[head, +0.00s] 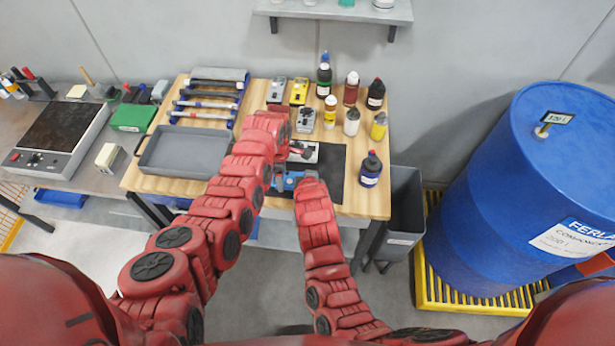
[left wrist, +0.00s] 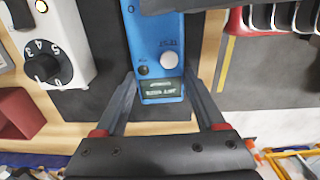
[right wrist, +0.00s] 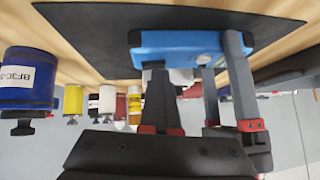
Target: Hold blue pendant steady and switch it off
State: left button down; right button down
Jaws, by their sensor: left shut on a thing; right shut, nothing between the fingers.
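The blue pendant (head: 289,181) lies on the dark mat (head: 329,170) on the wooden workbench. In the left wrist view the pendant (left wrist: 153,35) shows a pale round button, a small black knob and a dark label. My left gripper (left wrist: 161,82) is shut on the pendant, one finger along each side. In the right wrist view, my right gripper (right wrist: 160,100) is shut and empty, close beside the pendant (right wrist: 180,43); whether it touches is unclear. The pendant's switch position cannot be told. In the head view, my arms partly cover the pendant and grippers.
A white box with a numbered dial (left wrist: 65,45) stands near the pendant. Several bottles (head: 351,122) stand at the bench's back right, a dark blue one (head: 370,170) at the mat's right. A grey tray (head: 183,152) lies left. A blue drum (head: 530,190) stands right.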

jog(key=shift+s+d, duration=0.1)
jog(key=shift+d, duration=0.75)
jog(key=shift+r, duration=0.35)
jog(key=r, duration=0.4)
jog(key=shift+s+d, duration=0.15)
jog(key=shift+s, duration=0.2)
jog(key=v, duration=0.9)
